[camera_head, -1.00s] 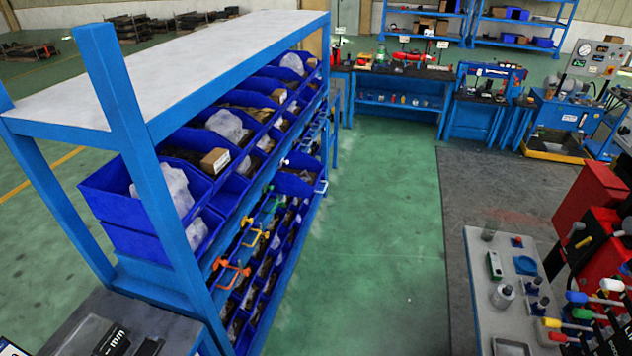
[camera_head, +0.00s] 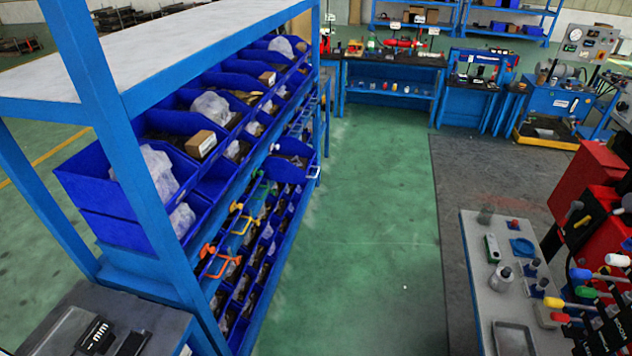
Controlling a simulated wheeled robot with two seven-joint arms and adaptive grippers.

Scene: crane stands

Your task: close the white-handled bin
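The white-handled bin (camera_head: 291,146) is a blue drawer-like bin in the middle row of the blue shelf rack, toward its far end. It sticks out from the rack into the aisle. Its white handle (camera_head: 315,174) is at its front, on the aisle side. Dark contents show inside its open top. Neither of my grippers is in the view.
The blue rack (camera_head: 130,180) also holds bins with green, yellow and orange handles (camera_head: 222,266). The green aisle floor (camera_head: 375,230) is clear. A grey-topped table (camera_head: 480,262) with small items stands at right; workbenches stand at the back.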

